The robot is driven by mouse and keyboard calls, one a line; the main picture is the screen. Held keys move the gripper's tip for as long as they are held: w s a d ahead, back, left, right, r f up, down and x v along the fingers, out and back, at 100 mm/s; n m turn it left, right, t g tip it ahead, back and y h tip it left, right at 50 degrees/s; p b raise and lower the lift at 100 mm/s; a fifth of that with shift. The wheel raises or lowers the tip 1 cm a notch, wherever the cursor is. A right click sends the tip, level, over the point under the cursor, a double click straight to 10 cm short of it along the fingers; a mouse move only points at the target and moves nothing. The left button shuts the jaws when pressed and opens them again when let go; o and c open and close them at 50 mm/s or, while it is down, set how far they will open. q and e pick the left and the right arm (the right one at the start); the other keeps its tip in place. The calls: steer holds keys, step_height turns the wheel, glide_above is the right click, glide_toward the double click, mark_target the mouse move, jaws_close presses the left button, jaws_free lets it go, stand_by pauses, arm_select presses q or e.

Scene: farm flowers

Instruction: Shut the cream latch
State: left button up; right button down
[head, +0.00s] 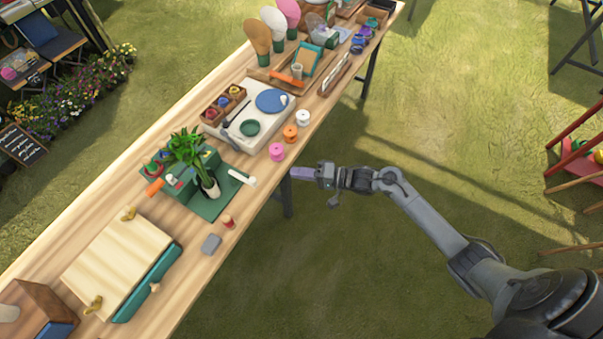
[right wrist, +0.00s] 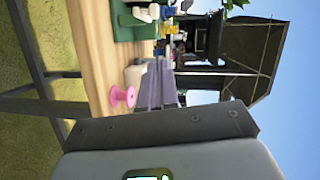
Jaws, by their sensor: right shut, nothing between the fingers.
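I cannot tell for certain which piece is the cream latch. A short cream bar (head: 241,178) sticks out at the right edge of the green stand (head: 207,206), which holds a potted plant. A cream piece (right wrist: 135,74) also shows just beside the fingers in the right wrist view. My right gripper (head: 296,173) is shut and empty, past the table's right edge and to the right of the cream bar, apart from it. Its fingers (right wrist: 160,88) are together in the right wrist view. My left gripper is not in view.
Spools stand along the table edge, with a pink one (head: 277,152) near the gripper and in the right wrist view (right wrist: 122,96). A white tray (head: 246,138) lies behind. A wooden board with brass wing nuts (head: 115,262) lies front left.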

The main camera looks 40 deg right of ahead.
steer(key=w+a+f, duration=0.1)
steer(key=w+a, duration=0.4)
steer(key=a, duration=0.3)
steer(key=shift+w+a+f, duration=0.2)
steer(key=shift+a+f, duration=0.05)
steer(key=shift+a, duration=0.05)
